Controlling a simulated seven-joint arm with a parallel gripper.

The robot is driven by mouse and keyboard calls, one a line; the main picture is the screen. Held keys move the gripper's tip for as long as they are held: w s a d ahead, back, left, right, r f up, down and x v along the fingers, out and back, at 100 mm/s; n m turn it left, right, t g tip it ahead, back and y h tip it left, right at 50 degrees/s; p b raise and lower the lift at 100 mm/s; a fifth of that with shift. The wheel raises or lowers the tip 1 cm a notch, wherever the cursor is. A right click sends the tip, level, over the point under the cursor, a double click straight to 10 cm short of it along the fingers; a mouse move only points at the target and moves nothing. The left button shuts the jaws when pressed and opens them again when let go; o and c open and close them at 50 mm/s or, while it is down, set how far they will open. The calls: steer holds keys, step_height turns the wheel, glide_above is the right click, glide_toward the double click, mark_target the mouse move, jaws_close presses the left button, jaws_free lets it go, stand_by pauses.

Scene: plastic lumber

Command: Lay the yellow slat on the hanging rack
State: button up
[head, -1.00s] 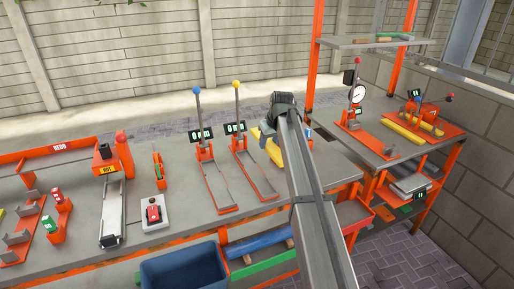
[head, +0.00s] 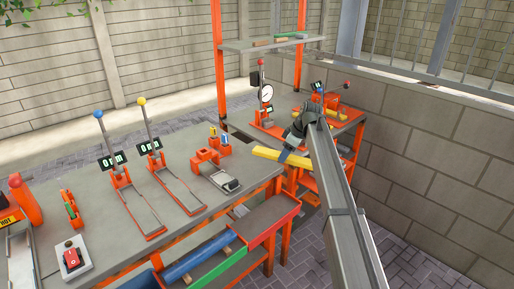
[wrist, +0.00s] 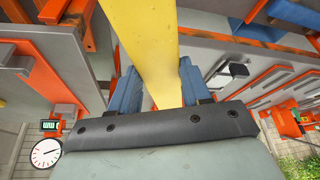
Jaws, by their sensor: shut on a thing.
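The yellow slat (head: 268,153) is in my gripper (head: 287,156), held out in the air off the right end of the near bench. In the wrist view the slat (wrist: 150,40) runs between the two blue fingers of my gripper (wrist: 160,86), which are shut on it. The slat points away from the palm, and part of it is hidden by the gripper. A raised grey shelf (head: 240,47) between orange posts, with green and brown slats on it, stands at the back; I cannot tell for certain whether it is the hanging rack.
The near bench (head: 95,205) carries two lever gauges (head: 118,165) and an orange fixture (head: 205,160). A block wall (head: 430,150) bounds the right.

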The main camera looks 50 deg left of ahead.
mark_target(301, 159)
steer(key=shift+n, duration=0.6)
steer(key=w+d, duration=0.1)
steer(key=d, duration=0.2)
steer(key=w+d, duration=0.1)
steer(key=d, duration=0.1)
steer(key=shift+w+d+f, duration=0.3)
steer(key=shift+d+f, duration=0.05)
steer(key=shift+f, duration=0.05)
steer(key=d+f+n, duration=0.1)
steer(key=s+d+f+n+g, duration=0.1)
steer(key=f+n, duration=0.1)
steer(key=shift+d+h, duration=0.35)
steer(key=shift+h, duration=0.05)
steer(key=s+a+f+n+g+h, duration=0.1)
steer(key=s+a+f+n, duration=0.2)
steer(key=s, duration=0.3)
steer(key=s+a+f+n+g+h, duration=0.1)
steer(key=s+a+f+n+h, duration=0.1)
steer(key=s+n, duration=0.4)
step_height(301, 159, down, 2)
steer(key=shift+s+a+f+n, duration=0.2)
steer(key=shift+s+a+n, duration=0.15)
steer(key=shift+a, duration=0.45)
steer(key=shift+f, duration=4.3)
steer(key=shift+f, duration=0.7)
steer(key=o, duration=1.3)
